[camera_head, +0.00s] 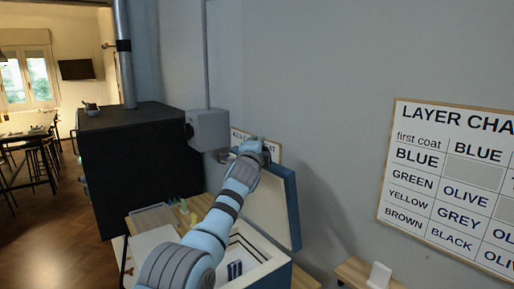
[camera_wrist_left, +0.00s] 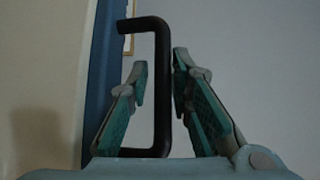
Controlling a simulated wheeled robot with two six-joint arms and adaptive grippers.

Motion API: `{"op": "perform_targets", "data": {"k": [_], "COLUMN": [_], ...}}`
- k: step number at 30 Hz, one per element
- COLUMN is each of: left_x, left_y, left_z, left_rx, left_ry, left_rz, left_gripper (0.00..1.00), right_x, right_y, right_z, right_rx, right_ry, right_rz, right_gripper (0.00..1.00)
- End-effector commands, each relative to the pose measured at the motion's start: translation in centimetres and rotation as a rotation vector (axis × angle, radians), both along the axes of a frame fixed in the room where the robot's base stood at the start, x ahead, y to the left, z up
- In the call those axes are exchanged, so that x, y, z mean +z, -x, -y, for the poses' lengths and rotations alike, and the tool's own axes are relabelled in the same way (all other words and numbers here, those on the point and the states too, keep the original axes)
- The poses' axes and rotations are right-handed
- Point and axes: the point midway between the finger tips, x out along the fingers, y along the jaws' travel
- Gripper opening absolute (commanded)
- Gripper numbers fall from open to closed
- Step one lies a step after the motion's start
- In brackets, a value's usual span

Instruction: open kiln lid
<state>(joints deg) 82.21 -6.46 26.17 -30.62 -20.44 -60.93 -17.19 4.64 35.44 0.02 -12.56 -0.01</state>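The kiln (camera_head: 262,272) is a blue box with a white lining, low in the middle of the head view. Its blue lid (camera_head: 291,205) stands raised, nearly upright, with its pale inner face (camera_head: 265,205) turned to the opening. My left gripper (camera_head: 250,147) is at the lid's top edge, and my arm hides part of the kiln. In the left wrist view, the black lid handle (camera_wrist_left: 163,100) passes between the open fingers of my left gripper (camera_wrist_left: 160,68). The right finger is close to the bar; a gap shows at the left finger. My right gripper is out of view.
Dark blue pieces (camera_head: 235,269) show inside the kiln. A large black cabinet (camera_head: 135,165) with a metal pipe stands behind, left. A wooden table (camera_head: 152,217) adjoins the kiln. A grey wall with a layer chart (camera_head: 450,180) is at right, above a small wooden shelf (camera_head: 355,272).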

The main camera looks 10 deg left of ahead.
Motion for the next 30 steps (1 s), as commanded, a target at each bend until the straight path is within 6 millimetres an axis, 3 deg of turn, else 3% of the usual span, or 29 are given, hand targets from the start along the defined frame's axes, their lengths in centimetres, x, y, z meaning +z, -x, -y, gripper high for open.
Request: {"op": "perform_targets", "data": {"k": [8, 19, 30], "left_x": [0.0, -0.3, -0.2], "left_y": [1.4, 6.8, 7.4], "left_z": [0.0, 0.6, 0.6], "left_rx": [0.008, -0.001, -0.001], "left_ry": [0.003, 0.000, -0.001], "left_rz": [0.005, -0.003, -0.003], "left_gripper": [0.20, 0.20, 0.20], "right_x": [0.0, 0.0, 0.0], "right_y": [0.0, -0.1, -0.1], "right_z": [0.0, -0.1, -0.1], "right_rx": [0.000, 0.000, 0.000], "right_ry": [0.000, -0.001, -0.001], "right_rz": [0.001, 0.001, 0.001], "right_gripper": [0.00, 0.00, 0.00]}}
